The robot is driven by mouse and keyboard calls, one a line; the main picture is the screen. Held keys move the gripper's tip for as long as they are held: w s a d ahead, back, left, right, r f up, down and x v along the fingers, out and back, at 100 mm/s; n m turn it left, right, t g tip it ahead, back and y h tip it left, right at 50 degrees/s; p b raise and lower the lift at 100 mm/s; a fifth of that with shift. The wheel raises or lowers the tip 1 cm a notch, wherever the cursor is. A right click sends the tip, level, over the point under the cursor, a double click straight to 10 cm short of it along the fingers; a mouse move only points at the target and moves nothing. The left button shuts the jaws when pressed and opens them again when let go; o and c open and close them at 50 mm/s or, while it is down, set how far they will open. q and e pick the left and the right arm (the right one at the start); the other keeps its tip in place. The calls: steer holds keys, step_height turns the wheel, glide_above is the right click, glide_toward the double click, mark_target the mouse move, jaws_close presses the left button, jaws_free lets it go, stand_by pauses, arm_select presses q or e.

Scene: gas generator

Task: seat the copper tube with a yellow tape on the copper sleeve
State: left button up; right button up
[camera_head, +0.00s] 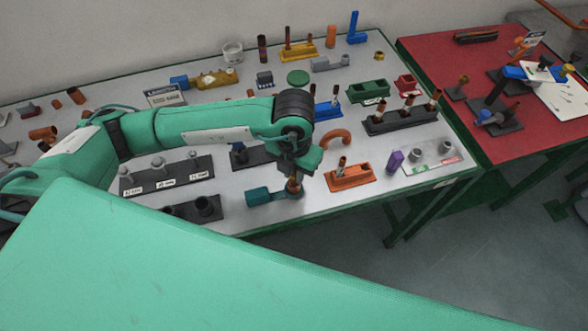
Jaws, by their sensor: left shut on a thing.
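My left gripper (295,172) points down near the front edge of the grey table and is shut on a copper tube (294,186). Only a short copper-coloured part of the tube shows below the fingers; I cannot make out a yellow tape on it. The tube is over the right part of a teal holder (258,196). The gripper and tube hide that part, so I cannot tell the copper sleeve there from the tube, or whether they touch. My right gripper is not in view.
An orange holder (352,179) with an upright copper piece stands just right of the gripper. A curved orange pipe (336,138) lies behind it. A black rack (398,122) with several copper tubes is farther right. A purple block (394,161) stands near the front edge.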

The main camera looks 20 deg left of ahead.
arm_select(q)
steer(key=shift+f, duration=0.2)
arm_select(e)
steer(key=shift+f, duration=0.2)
arm_select(q)
steer(key=o, duration=0.9)
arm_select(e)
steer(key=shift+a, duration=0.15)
arm_select(q)
steer(key=shift+o, duration=0.2)
steer(key=shift+w+r, duration=0.1)
steer(key=shift+r, duration=0.8)
step_height(320, 180, up, 12)
steer(key=shift+f+b, duration=0.25)
steer(key=shift+b, duration=0.7)
steer(key=shift+r, duration=0.3)
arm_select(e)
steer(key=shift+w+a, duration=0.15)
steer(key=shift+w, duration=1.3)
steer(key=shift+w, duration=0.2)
